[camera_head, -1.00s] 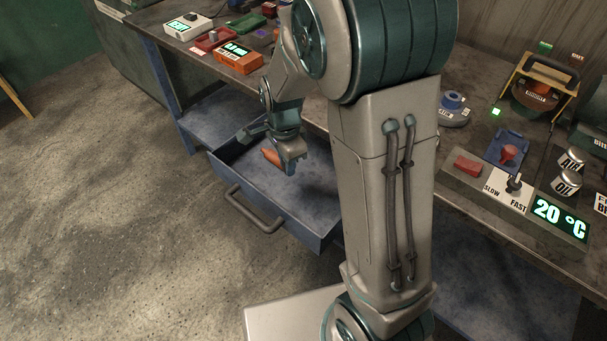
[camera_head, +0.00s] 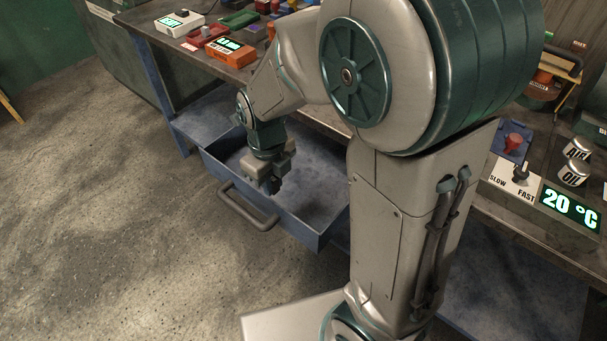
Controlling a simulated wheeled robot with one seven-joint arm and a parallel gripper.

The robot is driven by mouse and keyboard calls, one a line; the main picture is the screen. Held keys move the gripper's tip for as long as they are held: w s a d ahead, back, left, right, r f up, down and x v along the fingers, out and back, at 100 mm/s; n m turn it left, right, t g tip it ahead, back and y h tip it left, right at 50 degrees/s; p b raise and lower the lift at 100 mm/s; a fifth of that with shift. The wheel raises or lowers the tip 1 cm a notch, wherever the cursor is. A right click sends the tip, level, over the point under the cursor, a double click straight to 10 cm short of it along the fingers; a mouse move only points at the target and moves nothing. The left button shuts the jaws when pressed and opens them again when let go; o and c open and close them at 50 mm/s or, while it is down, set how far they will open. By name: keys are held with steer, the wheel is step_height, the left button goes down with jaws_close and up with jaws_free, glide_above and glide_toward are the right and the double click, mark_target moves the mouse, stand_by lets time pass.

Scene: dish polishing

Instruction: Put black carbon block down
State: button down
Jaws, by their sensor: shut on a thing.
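My gripper (camera_head: 271,182) points down over the open blue drawer (camera_head: 312,236), near its front left part. Its jaws are shut on a small dark piece at the fingertips, which I take to be the black carbon block. The fingers hide most of it, and its outline blends with the dark jaws. I cannot tell whether it touches the drawer floor.
The drawer's grey handle (camera_head: 246,208) sticks out at the front. The drawer floor right of my gripper looks bare. The workbench (camera_head: 150,28) above carries an orange display box (camera_head: 230,51) and other devices. Concrete floor (camera_head: 110,220) lies open at left.

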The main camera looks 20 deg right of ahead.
steer(key=b, duration=0.2)
glide_above(310, 193)
step_height(310, 193, down, 7)
steer(key=shift+s+r, duration=0.1)
steer(key=shift+r, duration=0.1)
steer(key=shift+f+b, duration=0.4)
steer(key=shift+f, duration=1.6)
steer(key=shift+f, duration=0.2)
steer(key=c, duration=1.3)
jaws_free()
steer(key=shift+r, duration=0.2)
